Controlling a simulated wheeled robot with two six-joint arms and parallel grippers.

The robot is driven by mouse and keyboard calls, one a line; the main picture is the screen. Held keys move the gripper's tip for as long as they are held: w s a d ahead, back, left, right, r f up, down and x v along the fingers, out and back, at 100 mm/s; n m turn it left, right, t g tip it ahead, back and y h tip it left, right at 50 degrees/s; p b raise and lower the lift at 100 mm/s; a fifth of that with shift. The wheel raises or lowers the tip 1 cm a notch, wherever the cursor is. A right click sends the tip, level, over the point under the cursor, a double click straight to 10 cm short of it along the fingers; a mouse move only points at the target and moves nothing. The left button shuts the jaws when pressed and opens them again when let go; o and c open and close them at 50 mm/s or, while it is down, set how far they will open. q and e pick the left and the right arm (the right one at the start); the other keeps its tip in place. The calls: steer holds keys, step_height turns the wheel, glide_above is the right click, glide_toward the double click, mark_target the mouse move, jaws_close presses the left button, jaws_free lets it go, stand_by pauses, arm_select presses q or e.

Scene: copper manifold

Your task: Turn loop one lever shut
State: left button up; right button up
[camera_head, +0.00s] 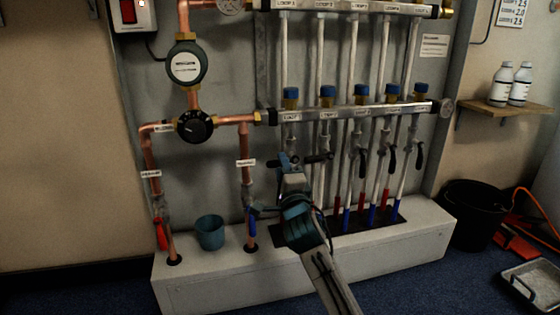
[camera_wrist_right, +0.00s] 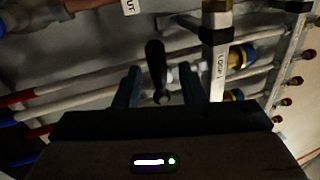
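In the head view my right gripper (camera_head: 290,160) is at the loop one pipe, just below the lower manifold bar (camera_head: 350,112). In the right wrist view its two fingers (camera_wrist_right: 161,80) stand apart, with a black lever (camera_wrist_right: 156,68) between them. Gaps show on both sides of the lever, and it lies across the pale pipes. The bar beside it carries a LOOP label (camera_wrist_right: 220,68), its number hard to read. In the head view a dark horizontal handle (camera_head: 319,158) shows just right of the gripper; I cannot tell which loop it belongs to. My left gripper is not in view.
Several black levers hang beside the pipes to the right, one at the third loop (camera_head: 362,161). A black bucket (camera_head: 472,215) stands right.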

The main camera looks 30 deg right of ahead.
steer(key=p+v, duration=0.2)
steer(key=v, duration=0.6)
steer(key=shift+s, duration=0.15)
